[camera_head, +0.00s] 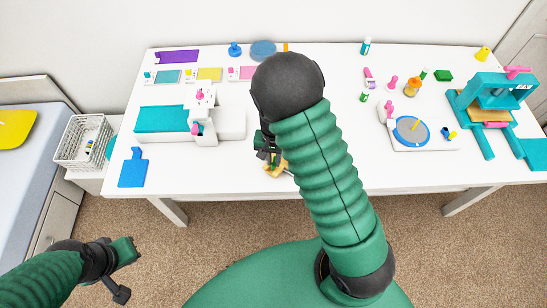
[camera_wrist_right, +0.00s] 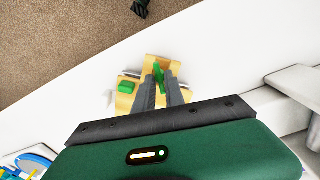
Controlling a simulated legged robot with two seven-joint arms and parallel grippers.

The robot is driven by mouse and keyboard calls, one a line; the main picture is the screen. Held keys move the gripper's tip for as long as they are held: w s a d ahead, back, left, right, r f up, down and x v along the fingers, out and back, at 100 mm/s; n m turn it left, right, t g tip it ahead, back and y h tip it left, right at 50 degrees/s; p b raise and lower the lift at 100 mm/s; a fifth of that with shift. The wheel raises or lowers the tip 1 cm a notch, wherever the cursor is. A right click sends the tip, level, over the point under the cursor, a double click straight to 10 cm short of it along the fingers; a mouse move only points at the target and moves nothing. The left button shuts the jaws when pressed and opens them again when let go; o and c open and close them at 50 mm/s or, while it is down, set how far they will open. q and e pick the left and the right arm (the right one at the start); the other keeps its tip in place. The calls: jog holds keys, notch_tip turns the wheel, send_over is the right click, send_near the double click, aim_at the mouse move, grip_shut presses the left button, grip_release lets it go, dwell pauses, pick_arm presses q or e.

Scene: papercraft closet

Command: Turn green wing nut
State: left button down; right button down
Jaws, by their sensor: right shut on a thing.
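A small yellow wooden fixture (camera_wrist_right: 150,66) sits near the table's front edge. It also shows in the head view (camera_head: 279,172), partly behind my right arm. A thin upright green wing nut (camera_wrist_right: 158,73) on it stands between the fingertips of my right gripper (camera_wrist_right: 160,84), which is shut on it. A second small green piece (camera_wrist_right: 126,87) is on the fixture to the left, apart from the fingers. In the head view, my right gripper (camera_head: 273,160) is mostly hidden by its own arm. My left gripper (camera_head: 128,270) is open and empty, low over the floor.
A teal and white machine (camera_head: 165,119) stands left on the table, and a blue board (camera_head: 133,170) lies at its front left. A white base with a blue disc (camera_head: 410,130) and a teal press (camera_head: 490,95) stand right. A white basket (camera_head: 83,142) is beside the table.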

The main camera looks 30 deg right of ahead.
jog(key=m+p, duration=0.4)
jog(key=m, duration=0.1)
jog(key=shift+r+m, duration=0.2)
jog(key=shift+m, duration=0.1)
jog(key=m+p, duration=0.4)
jog(key=m, duration=0.2)
jog(key=m+p, duration=0.3)
jog(key=m, duration=0.3)
jog(key=shift+m+p, duration=0.3)
jog(key=shift+m, duration=0.1)
jog(key=m+p, duration=0.2)
jog(key=m, duration=0.2)
jog(key=shift+f+m, duration=0.1)
jog(key=shift+m, duration=0.3)
jog(key=c, duration=1.6)
grip_release()
jog(key=shift+o, duration=0.2)
